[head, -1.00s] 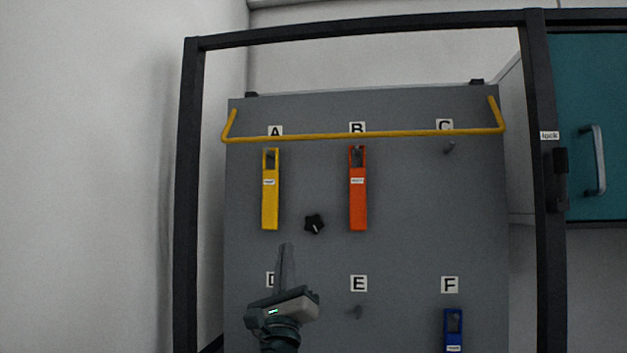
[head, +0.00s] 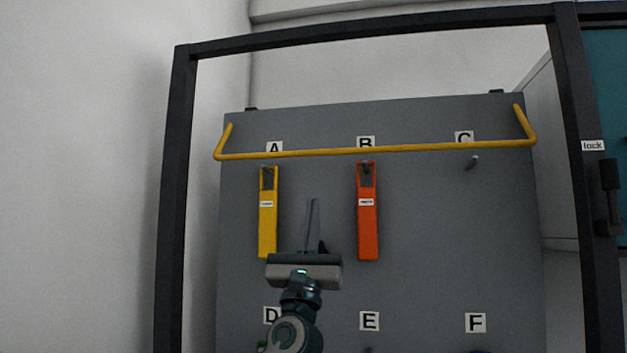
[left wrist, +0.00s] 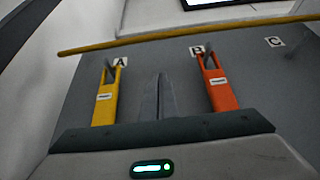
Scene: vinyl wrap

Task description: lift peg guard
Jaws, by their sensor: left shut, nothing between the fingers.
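The peg guard (head: 420,149) is a yellow bar with bent ends. It lies across the top of the grey board (head: 440,230), in front of the row of pegs labelled A, B and C. It also crosses the top of the left wrist view (left wrist: 190,33). My left gripper (head: 312,203) is shut and empty, fingers pointing up, below the bar and apart from it in the picture. Its fingers (left wrist: 159,78) show between the yellow and orange tags in the left wrist view. My right gripper is not in view.
A yellow tag (head: 267,225) hangs at A and an orange tag (head: 368,225) at B. The peg at C (head: 473,162) is bare. A black frame (head: 375,27) surrounds the board, with a lock (head: 610,190) on its right post.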

